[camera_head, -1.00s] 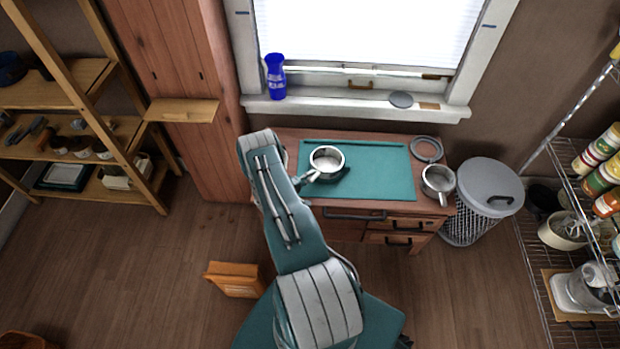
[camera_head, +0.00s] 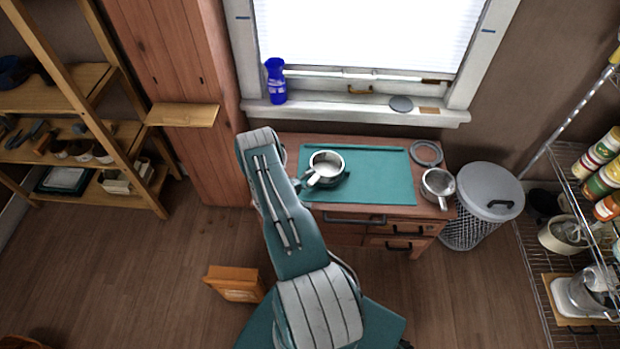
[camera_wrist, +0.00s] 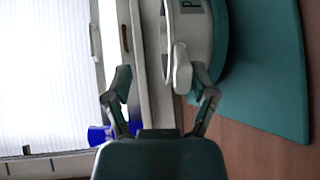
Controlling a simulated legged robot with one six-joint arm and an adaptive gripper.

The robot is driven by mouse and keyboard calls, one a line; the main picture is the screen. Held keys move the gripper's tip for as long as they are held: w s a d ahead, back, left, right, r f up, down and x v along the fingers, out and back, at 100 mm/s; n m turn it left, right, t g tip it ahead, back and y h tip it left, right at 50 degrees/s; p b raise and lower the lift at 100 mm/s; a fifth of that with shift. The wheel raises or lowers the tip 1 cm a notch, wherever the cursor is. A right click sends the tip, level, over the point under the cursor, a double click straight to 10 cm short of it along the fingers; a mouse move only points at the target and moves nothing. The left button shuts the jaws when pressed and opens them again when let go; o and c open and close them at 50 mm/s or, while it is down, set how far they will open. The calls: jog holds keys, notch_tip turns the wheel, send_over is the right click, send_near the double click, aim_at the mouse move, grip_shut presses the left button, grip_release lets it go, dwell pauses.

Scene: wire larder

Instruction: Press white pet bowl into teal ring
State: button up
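The teal mat (camera_head: 385,175) is largely bare on the right. A blue bottle (camera_head: 276,82) is on the window sill.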

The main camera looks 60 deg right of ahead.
jog(key=v, duration=1.2)
jog(key=shift+w, duration=0.1)
